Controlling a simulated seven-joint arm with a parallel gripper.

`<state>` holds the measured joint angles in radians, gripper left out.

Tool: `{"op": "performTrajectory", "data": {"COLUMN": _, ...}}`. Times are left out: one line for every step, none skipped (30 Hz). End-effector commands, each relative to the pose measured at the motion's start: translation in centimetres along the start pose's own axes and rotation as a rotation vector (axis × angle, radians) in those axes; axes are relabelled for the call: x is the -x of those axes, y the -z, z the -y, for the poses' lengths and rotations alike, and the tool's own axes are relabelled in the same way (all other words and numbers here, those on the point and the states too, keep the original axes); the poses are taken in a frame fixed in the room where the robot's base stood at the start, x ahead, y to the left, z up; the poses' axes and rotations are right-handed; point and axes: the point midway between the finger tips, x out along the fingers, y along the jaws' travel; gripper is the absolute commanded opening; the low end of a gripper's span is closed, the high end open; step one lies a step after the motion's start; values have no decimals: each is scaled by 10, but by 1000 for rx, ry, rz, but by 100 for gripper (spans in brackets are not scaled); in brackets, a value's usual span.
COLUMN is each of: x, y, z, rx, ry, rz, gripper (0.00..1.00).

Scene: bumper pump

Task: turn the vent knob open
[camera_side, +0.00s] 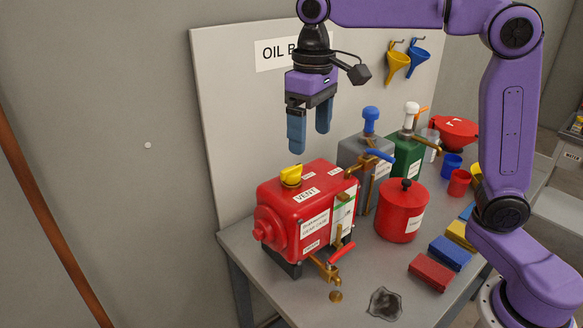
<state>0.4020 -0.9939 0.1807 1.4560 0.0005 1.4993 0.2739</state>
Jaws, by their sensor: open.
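The vent knob (291,176) is yellow and sits on top of a red tank (275,198), beside a white label reading VENT (306,194). The tank stands at the left end of the grey table. My gripper (309,138) points down above the tank, with its two blue fingers apart and nothing between them. In the picture it is above and slightly right of the knob, with a clear gap. The knob is not touched. I cannot tell from this view how the knob's setting reads.
A red-handled brass tap (333,265) juts from the tank's front. A grey can (356,160) and a green can (408,155), both with pumps, stand behind right. A red lidded pot (401,212) is to the right.

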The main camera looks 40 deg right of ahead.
Motion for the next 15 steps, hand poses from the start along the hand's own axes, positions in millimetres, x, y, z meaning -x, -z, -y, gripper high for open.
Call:
{"op": "performTrajectory", "data": {"x": 7, "y": 16, "z": -6, "rx": -51, "ry": 0, "rz": -1, "gripper": 87}}
{"op": "performTrajectory", "data": {"x": 11, "y": 23, "z": -9, "rx": -81, "ry": -1, "rz": 0, "gripper": 87}}
{"op": "performTrajectory", "data": {"x": 16, "y": 33, "z": -14, "rx": -118, "ry": -1, "rz": 1, "gripper": 87}}
{"op": "performTrajectory", "data": {"x": 20, "y": 39, "z": -18, "rx": -146, "ry": -1, "rz": 1, "gripper": 87}}
{"op": "performTrajectory", "data": {"x": 22, "y": 44, "z": -22, "rx": -171, "ry": -2, "rz": 3, "gripper": 87}}
{"op": "performTrajectory", "data": {"x": 26, "y": 51, "z": -28, "rx": -203, "ry": -2, "rz": 3, "gripper": 87}}
{"op": "performTrajectory", "data": {"x": 29, "y": 55, "z": -30, "rx": -224, "ry": -2, "rz": 4, "gripper": 87}}
{"op": "performTrajectory", "data": {"x": 31, "y": 58, "z": -34, "rx": -243, "ry": -2, "rz": 4, "gripper": 87}}
{"op": "performTrajectory", "data": {"x": 34, "y": 62, "z": -37, "rx": -264, "ry": -3, "rz": 5, "gripper": 87}}
{"op": "performTrajectory", "data": {"x": 36, "y": 65, "z": -40, "rx": -278, "ry": -3, "rz": 5, "gripper": 87}}
{"op": "performTrajectory", "data": {"x": 37, "y": 67, "z": -42, "rx": -290, "ry": -3, "rz": 5, "gripper": 87}}
{"op": "performTrajectory", "data": {"x": 38, "y": 69, "z": -44, "rx": -302, "ry": -3, "rz": 5, "gripper": 87}}
{"op": "performTrajectory", "data": {"x": 39, "y": 70, "z": -45, "rx": -309, "ry": -3, "rz": 6, "gripper": 87}}
{"op": "performTrajectory", "data": {"x": 39, "y": 70, "z": -46, "rx": -314, "ry": -3, "rz": 6, "gripper": 87}}
{"op": "performTrajectory", "data": {"x": 39, "y": 71, "z": -47, "rx": -318, "ry": -3, "rz": 7, "gripper": 87}}
